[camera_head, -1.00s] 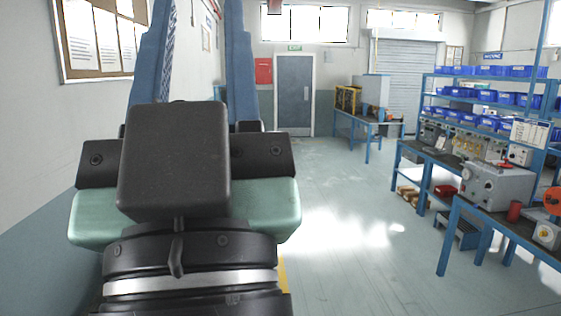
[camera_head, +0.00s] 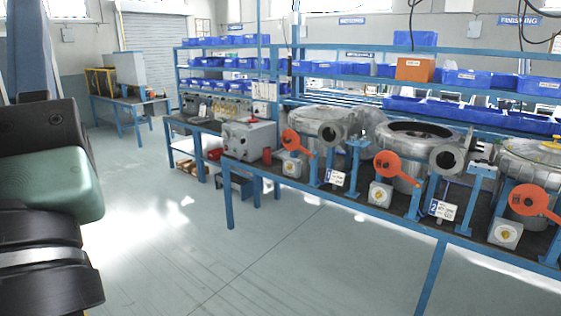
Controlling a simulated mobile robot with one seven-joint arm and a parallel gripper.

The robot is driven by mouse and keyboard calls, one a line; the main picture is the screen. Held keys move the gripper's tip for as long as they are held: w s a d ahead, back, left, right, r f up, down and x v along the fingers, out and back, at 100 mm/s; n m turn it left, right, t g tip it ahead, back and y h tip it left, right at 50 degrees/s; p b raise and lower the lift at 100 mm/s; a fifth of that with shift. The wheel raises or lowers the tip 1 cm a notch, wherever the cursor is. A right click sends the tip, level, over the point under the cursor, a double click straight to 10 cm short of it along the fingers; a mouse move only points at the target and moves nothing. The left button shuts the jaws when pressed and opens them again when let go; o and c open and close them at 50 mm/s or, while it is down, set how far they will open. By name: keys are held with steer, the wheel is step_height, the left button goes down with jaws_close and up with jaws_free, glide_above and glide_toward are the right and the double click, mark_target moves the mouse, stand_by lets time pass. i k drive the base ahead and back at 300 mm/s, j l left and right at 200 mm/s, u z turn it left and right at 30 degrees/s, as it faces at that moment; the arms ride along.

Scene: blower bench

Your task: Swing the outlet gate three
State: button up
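Several blowers with orange gates stand in a row on the blue-framed bench. The rightmost blower (camera_head: 535,158) is cut off by the right edge, and its number plate is not in view. Its orange gate (camera_head: 528,200) has a round plate with a handle pointing right and slightly down. The middle blower (camera_head: 405,140) has an orange gate (camera_head: 390,164) and a plate (camera_head: 443,210) marked 2. The left blower (camera_head: 318,121) has an orange gate (camera_head: 292,138) and a plate (camera_head: 334,178) marked 1. My gripper is not in view; only my arm links show at left.
Switch boxes with yellow knobs, such as the right one (camera_head: 505,233), sit along the bench front. Blue bins (camera_head: 470,78) and an orange bin (camera_head: 415,69) fill shelves behind. Another bench (camera_head: 205,125) stands further left. The floor (camera_head: 270,250) before the benches is clear.

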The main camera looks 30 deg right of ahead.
mark_target(526, 199)
steer(key=z, duration=1.65)
steer(key=i+l+z, duration=0.6)
steer(key=z, duration=0.15)
